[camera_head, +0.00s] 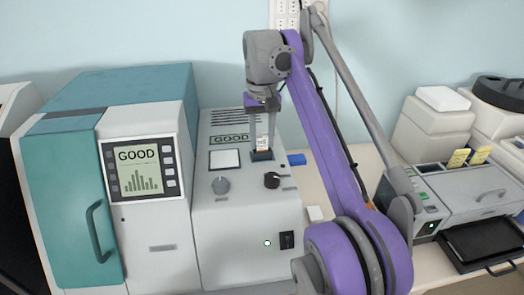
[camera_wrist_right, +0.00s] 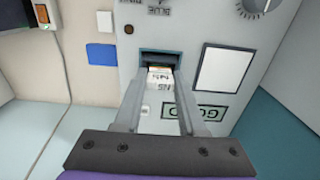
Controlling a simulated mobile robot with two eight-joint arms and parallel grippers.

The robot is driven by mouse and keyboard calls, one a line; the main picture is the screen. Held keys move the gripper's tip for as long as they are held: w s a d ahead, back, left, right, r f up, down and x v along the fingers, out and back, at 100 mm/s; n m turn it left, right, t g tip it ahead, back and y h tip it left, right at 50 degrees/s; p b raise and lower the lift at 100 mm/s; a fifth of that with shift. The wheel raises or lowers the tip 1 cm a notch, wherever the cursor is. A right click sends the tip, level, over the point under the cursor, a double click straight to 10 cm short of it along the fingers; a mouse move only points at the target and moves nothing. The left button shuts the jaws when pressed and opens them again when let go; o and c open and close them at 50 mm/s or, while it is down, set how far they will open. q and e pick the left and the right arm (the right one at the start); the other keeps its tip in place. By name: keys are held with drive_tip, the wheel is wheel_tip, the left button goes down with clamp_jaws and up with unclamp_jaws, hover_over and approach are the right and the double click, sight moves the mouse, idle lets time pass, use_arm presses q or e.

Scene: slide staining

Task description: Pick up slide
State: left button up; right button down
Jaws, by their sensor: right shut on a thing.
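My right gripper (camera_head: 264,138) comes down from above and is shut on the slide. In the right wrist view the slide (camera_wrist_right: 160,77) lies between the two fingers of the gripper (camera_wrist_right: 158,80), in front of the slot (camera_wrist_right: 159,60). How deep it sits in the slot is hidden. My left gripper is not in view.
The grey machine (camera_head: 245,235) has a white square pad, two knobs and a "GOOD" label. A teal and white machine (camera_head: 75,200) with a screen reading "GOOD" stands to its left. A blue block (camera_head: 296,159) lies behind. A grey device (camera_head: 475,190) with yellow pieces stands at right.

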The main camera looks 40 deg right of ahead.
wheel_tip(320, 180, up, 10)
drive_tip(key=p, duration=0.3)
drive_tip(key=shift+w, duration=0.1)
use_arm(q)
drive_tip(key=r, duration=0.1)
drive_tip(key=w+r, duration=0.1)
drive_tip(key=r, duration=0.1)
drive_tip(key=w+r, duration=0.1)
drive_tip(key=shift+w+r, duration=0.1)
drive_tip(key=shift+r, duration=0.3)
